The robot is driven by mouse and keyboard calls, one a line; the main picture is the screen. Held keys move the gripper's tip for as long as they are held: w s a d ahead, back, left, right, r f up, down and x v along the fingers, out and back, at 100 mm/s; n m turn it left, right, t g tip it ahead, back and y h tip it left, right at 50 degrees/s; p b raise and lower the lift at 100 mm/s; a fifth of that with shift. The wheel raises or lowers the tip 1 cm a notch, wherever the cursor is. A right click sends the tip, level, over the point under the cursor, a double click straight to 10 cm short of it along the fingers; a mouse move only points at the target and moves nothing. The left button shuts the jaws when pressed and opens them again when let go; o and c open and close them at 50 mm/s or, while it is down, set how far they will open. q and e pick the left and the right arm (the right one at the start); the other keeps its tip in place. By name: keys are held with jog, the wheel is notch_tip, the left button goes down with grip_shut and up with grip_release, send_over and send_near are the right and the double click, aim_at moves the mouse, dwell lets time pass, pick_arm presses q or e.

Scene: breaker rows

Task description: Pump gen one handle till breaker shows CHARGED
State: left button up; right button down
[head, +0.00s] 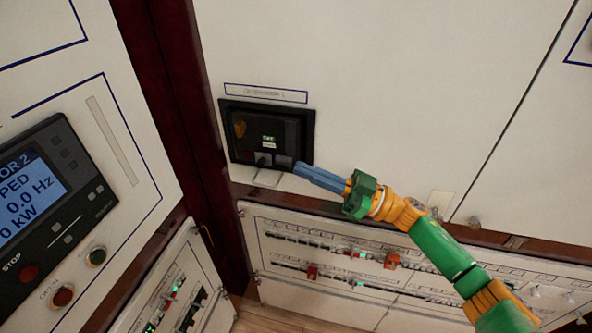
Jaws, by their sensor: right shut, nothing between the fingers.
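The generator 1 breaker (265,134) is a dark unit set in the white panel, under a label plate (266,93) that seems to read GENERATOR 1. A small green-and-white indicator (268,140) shows on its face, too small to read. An orange-brown spot (240,129) is at its upper left. My right gripper (300,167) has blue fingers, shut and empty, with the tips at the breaker's lower right. I cannot tell whether they touch it. The pump handle is not clearly distinguishable; the fingers may cover part of it. My left gripper is not in view.
A row panel (330,262) with several small breakers and red and green marks lies below. At left, a generator 2 controller (45,215) has a lit screen, with a red button (63,296) and a green button (96,256) nearby. A dark red post (180,110) separates the panels.

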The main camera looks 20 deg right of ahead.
pick_arm(q)
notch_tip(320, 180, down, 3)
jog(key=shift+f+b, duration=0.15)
jog(key=shift+b, duration=0.95)
pick_arm(e)
jog(key=v, duration=0.7)
jog(key=shift+s+a+f, duration=0.1)
